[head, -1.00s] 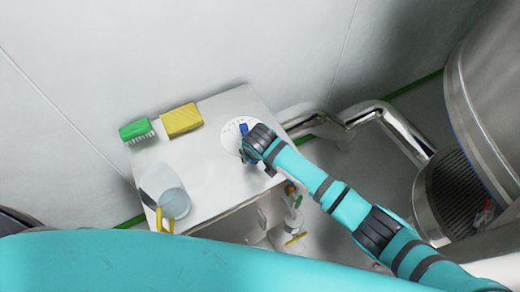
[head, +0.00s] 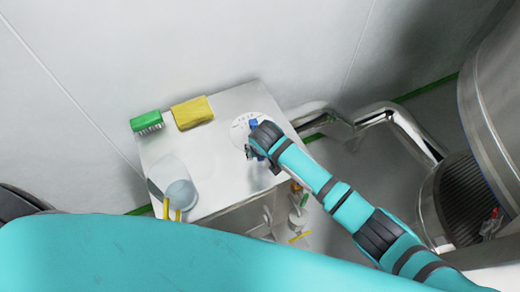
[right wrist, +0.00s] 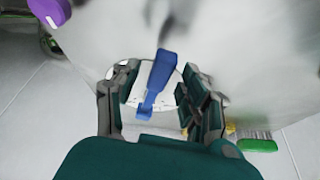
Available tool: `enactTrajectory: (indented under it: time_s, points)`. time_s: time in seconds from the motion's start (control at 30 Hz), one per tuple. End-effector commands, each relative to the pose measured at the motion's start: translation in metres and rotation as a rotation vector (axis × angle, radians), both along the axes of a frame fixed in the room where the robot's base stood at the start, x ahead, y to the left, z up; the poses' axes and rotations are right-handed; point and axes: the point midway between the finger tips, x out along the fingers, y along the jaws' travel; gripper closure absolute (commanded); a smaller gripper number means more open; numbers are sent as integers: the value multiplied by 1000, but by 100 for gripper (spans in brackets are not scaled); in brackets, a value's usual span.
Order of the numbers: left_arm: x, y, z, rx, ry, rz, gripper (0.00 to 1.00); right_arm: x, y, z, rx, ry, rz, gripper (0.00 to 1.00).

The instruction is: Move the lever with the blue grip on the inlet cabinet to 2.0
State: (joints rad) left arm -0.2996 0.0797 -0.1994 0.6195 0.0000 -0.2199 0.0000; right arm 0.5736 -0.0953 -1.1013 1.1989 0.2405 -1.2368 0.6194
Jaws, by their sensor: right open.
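The lever with the blue grip (head: 254,124) stands over a white round dial (head: 237,129) on top of the pale inlet cabinet (head: 216,152). My right gripper (head: 250,152) is at the dial, and its wrist hides part of the lever. In the right wrist view the blue grip (right wrist: 165,68) lies between the spread fingers of my right gripper (right wrist: 160,92), with gaps on both sides. The dial's marks are too small to read, so I cannot tell the lever's setting. My left gripper is not in view.
A green brush (head: 146,121) and a yellow sponge (head: 192,112) lie at the cabinet's back left. A clear beaker (head: 174,178) stands at the front left. Steel pipes (head: 385,120) and a large steel vessel (head: 495,95) are on the right. A purple object (right wrist: 70,10) shows in the wrist view.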

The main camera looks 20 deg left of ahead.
Motion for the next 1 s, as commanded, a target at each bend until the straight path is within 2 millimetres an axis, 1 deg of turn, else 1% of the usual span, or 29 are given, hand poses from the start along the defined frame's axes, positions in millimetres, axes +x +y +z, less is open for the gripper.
enactTrajectory:
  time_s: [0.03, 0.13, 0.23, 0.5, 0.6, 0.7, 0.83, 1.0]
  points:
    - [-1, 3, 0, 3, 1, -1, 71, 0, 0, 1, 0, 0, 0, 56]
    - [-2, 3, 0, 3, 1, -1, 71, -2, 0, 5, 3, -1, 1, 56]
    - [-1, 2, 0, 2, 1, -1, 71, -6, -2, 17, 3, -1, 2, 56]
    - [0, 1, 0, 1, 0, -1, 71, -26, -12, 71, 4, -2, 1, 56]
    - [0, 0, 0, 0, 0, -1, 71, -32, -16, 87, 2, -2, 0, 56]
    - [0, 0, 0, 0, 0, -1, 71, -37, -18, 100, 2, -1, 0, 56]
    - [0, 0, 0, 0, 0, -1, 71, -40, -20, 109, 1, -1, -1, 56]
    - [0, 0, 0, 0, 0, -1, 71, -41, -21, 111, -1, 1, -1, 56]
